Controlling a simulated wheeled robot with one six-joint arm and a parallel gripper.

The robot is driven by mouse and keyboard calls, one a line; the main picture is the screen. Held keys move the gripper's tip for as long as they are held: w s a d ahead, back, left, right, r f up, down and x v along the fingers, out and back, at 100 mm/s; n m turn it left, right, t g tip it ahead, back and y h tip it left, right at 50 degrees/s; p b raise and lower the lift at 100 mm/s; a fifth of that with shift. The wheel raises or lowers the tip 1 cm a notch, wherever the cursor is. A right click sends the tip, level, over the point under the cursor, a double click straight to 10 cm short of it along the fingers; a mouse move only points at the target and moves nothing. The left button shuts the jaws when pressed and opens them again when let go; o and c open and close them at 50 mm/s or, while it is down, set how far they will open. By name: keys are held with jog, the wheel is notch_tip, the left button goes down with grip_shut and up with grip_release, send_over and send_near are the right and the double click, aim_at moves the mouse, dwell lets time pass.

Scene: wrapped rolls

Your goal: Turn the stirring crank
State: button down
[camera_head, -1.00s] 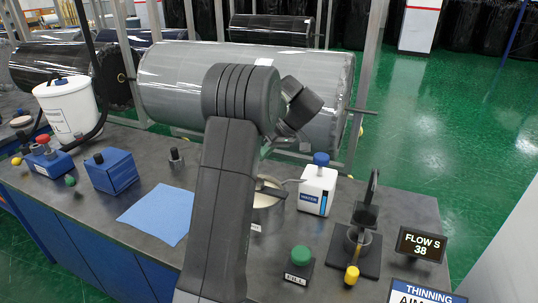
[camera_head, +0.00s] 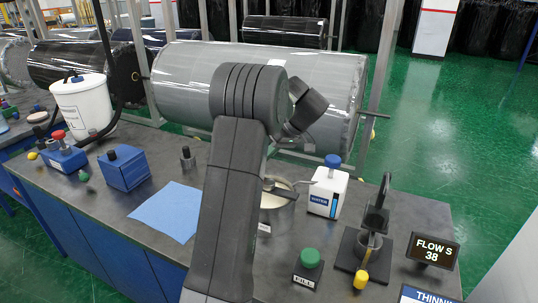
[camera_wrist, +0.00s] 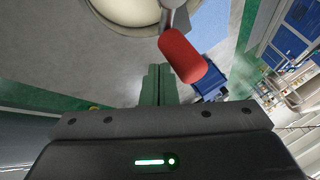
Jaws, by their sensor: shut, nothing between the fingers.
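The stirring crank has a red handle (camera_wrist: 182,56) on a grey metal arm, seen in the wrist view above and right of my fingertips. The pot (camera_wrist: 95,28) beneath it holds a cream-coloured liquid. My gripper (camera_wrist: 158,72) has green fingers shut together and empty, beside the red handle and apart from it in the picture; the depth between them is hard to judge. In the head view, the pot (camera_head: 284,199) shows partly behind my arm, which hides my gripper and the red handle.
Right of the pot stand a white bottle with a blue cap (camera_head: 327,190), a green button (camera_head: 310,258), a dark stand (camera_head: 372,225) and a display reading "FLOW S 38" (camera_head: 434,250). Left are a blue cloth (camera_head: 165,211), a blue box (camera_head: 124,169) and a white bucket (camera_head: 82,104).

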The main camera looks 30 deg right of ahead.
jog(key=v, duration=1.3)
jog(key=shift+d+r, duration=0.15)
jog(key=shift+r, duration=0.15)
jog(key=shift+s, duration=0.15)
jog(key=x, duration=1.3)
jog(key=shift+f, duration=0.35)
jog(key=shift+r, duration=0.1)
